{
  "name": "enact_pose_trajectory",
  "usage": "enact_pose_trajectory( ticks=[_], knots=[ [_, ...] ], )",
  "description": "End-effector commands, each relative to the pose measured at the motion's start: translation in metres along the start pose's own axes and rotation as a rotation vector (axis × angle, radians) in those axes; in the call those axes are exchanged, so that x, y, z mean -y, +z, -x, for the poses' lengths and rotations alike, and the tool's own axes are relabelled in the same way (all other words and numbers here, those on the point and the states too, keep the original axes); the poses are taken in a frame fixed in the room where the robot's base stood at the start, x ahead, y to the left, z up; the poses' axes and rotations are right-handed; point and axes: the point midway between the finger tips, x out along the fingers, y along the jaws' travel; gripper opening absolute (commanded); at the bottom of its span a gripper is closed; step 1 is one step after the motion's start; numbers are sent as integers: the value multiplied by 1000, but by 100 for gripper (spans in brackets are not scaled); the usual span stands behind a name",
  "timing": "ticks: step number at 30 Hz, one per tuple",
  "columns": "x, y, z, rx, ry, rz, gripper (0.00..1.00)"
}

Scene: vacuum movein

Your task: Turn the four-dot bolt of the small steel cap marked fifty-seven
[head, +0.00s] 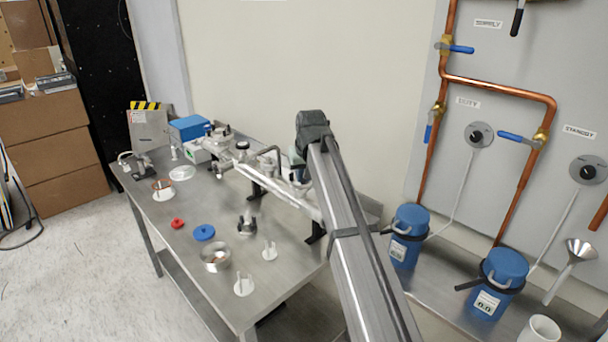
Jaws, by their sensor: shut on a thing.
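My arm reaches in from the lower right and bends down over the steel pipework (285,192) at the back right of the bench. Part of my gripper (297,168) shows just left of the arm's far end, low over the pipework. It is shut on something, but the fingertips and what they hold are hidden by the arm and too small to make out. I cannot pick out the small steel cap, its fifty-seven mark or the four-dot bolt in this view.
The steel bench (180,240) holds a blue disc (204,232), a red ring (178,223), a steel bowl (215,258), white stands (244,285) and a blue box (189,127). Blue canisters (409,235) and copper pipes (500,87) stand right of my arm.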

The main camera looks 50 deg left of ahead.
Motion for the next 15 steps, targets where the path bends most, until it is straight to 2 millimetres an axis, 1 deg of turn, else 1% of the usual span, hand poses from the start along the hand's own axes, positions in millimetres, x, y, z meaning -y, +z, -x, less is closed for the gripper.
enact_pose_trajectory(
  ticks=[6, 15],
  knots=[
    [1, 0, 0, 0, 43, -101, 0],
    [1, 0, 0, 0, 48, -116, 0]
  ],
)
